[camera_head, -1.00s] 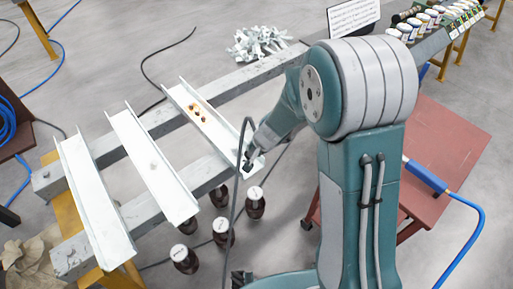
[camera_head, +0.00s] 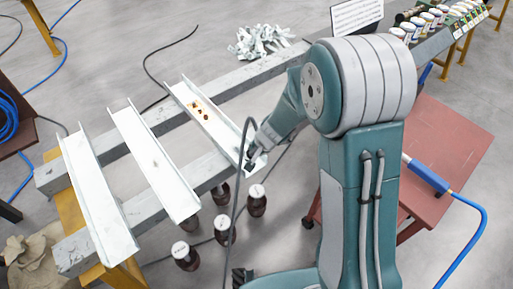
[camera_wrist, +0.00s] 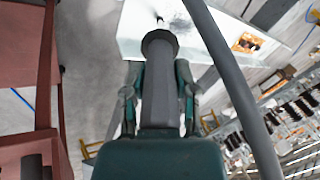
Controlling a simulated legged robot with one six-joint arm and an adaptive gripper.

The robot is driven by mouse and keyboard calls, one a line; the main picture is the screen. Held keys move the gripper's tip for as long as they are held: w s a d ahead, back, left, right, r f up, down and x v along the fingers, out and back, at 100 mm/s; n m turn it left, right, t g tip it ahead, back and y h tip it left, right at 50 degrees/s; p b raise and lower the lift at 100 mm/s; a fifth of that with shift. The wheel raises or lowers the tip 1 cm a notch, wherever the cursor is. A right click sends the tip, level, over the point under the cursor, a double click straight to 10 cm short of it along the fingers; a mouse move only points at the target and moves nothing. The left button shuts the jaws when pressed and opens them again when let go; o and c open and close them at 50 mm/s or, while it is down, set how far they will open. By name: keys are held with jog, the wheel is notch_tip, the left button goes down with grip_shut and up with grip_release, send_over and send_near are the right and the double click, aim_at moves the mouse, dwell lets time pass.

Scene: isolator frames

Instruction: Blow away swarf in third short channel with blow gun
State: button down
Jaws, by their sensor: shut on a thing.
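Three white channels lie across two grey beams in the head view: left (camera_head: 95,195), middle (camera_head: 155,165) and right (camera_head: 222,132). Brown swarf (camera_head: 203,111) lies in the upper half of the right channel. My gripper (camera_head: 254,158) is at that channel's near end. In the wrist view, my gripper (camera_wrist: 158,100) is shut on a dark grey cylindrical tool, the blow gun (camera_wrist: 159,75), with green fingers on both sides. Its tip points at the white channel (camera_wrist: 140,25). A brown patch (camera_wrist: 248,42) shows farther along the channel. Whether the tip touches the channel cannot be told.
A dark hose (camera_head: 238,185) arches beside my gripper. Several dark bottles with white caps (camera_head: 256,200) stand below the channel ends. A red table (camera_head: 450,140) with a blue-handled tool (camera_head: 426,177) is at right. A pile of metal pieces (camera_head: 262,42) lies behind the beams.

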jog(key=shift+w+f, duration=0.1)
jog(key=shift+w, duration=0.1)
jog(key=shift+w+a, duration=0.25)
jog(key=shift+w, duration=0.05)
jog(key=shift+w+a, duration=0.75)
jog(key=shift+w, duration=0.35)
jog(key=shift+w+a, duration=0.75)
jog(key=shift+w, duration=0.3)
dwell(1.0)
jog(key=shift+w+a, duration=0.2)
jog(key=shift+w, duration=0.1)
jog(key=shift+w+a, duration=0.25)
jog(key=shift+w, duration=0.15)
notch_tip(320, 180, up, 9)
dwell(1.3)
dwell(0.4)
